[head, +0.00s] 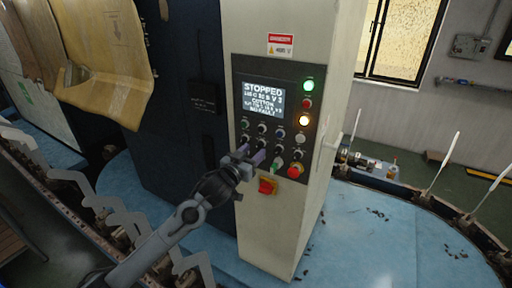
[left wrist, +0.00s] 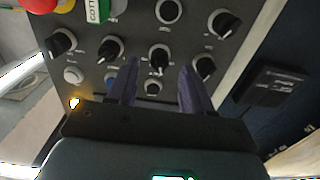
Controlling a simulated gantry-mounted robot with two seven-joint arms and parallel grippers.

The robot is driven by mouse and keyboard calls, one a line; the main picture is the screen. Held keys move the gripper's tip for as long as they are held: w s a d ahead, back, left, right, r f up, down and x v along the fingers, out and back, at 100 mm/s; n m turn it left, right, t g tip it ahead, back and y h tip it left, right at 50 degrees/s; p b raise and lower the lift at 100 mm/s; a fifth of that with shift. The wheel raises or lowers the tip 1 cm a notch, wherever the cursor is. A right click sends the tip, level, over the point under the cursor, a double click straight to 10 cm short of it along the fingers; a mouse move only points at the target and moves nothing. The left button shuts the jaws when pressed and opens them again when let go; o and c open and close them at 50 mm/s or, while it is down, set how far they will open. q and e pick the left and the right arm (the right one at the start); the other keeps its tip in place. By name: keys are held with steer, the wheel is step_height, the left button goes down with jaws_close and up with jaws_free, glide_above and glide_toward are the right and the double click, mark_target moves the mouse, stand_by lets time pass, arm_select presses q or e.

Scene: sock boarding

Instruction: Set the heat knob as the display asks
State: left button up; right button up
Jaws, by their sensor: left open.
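The display (head: 262,98) on the control panel is lit. It reads "STOPPED" at the top and "COTTON" lower down; the smaller lines are too blurred to read surely. Several black knobs with white pointers sit below it. My left gripper (head: 251,153) is at the lower left of these knobs. In the left wrist view my left gripper (left wrist: 159,66) is open, with one black knob (left wrist: 160,58) showing between its two purple fingertips. I cannot tell whether the fingers touch it. Knob labels are not readable, so I cannot tell which is the heat knob. My right gripper is not in view.
A green-and-white "COTTON" tag (left wrist: 97,10) is near the knobs. A blue round platform (head: 365,225) surrounds the cabinet.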

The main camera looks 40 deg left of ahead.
mark_target(259, 146)
arm_select(q)
steer(key=shift+w+a, duration=0.2)
steer(key=shift+w, duration=1.05)
jaws_close()
